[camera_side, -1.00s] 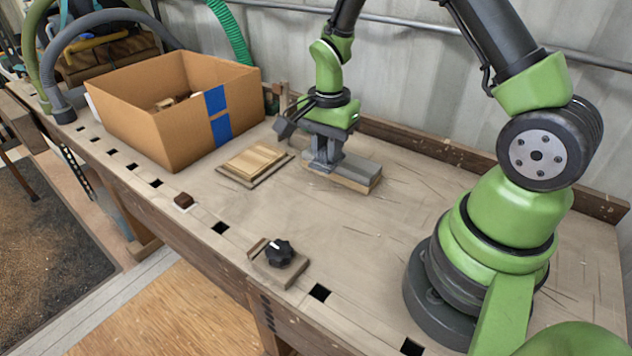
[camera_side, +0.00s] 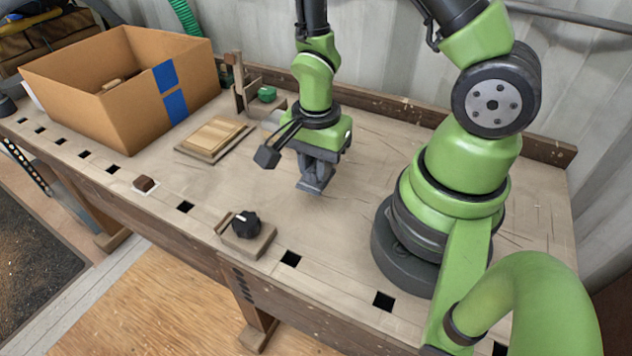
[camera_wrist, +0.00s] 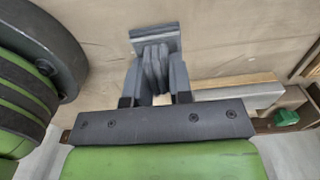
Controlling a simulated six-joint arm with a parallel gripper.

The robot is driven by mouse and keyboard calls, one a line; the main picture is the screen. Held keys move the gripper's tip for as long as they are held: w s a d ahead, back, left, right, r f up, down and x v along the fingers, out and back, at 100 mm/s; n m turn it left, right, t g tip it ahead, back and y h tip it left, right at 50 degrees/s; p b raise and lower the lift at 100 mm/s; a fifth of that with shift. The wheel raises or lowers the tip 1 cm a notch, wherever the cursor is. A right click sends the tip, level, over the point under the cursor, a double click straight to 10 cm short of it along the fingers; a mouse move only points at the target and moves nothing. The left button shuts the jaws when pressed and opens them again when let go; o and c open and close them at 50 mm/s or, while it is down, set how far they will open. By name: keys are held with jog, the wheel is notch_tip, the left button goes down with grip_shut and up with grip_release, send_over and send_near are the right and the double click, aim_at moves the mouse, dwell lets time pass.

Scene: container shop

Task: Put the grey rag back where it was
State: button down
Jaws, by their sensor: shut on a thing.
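My gripper (camera_side: 316,178) is over the middle of the bench, jaws pointing down. In the wrist view my gripper (camera_wrist: 157,75) is shut on the grey rag (camera_wrist: 155,40), a dark grey folded piece pinched between the fingers with a flat part beyond the tips. In the side view the rag (camera_side: 314,187) is small and hard to tell from the grey fingers. Whether it touches the bench cannot be told.
A wooden block with a grey face (camera_wrist: 240,94) lies behind the gripper, near a green item (camera_side: 266,94). A boarded tray (camera_side: 215,135) and cardboard box (camera_side: 130,115) stand left. A black knob on a block (camera_side: 245,226) is in front. Bare bench surrounds the gripper.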

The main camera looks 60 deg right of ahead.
jog(key=shift+f, duration=2.15)
jog(key=shift+f, duration=0.15)
jog(key=c, duration=1)
grip_release()
notch_tip(320, 180, up, 12)
jog(key=shift+r, duration=0.2)
notch_tip(320, 180, up, 9)
jog(key=a+n+t, duration=0.1)
jog(key=n+t, duration=0.2)
jog(key=n, duration=0.2)
notch_tip(320, 180, up, 8)
jog(key=r+n+t+y, duration=0.15)
jog(key=n+t, duration=0.25)
jog(key=n, duration=0.4)
send_over(316, 184)
jog(key=s+a, duration=0.2)
jog(key=s, duration=0.3)
jog(key=f, duration=0.1)
jog(key=shift+r+n+y, duration=0.15)
jog(key=shift+n+y, duration=0.1)
jog(key=shift+n, duration=0.25)
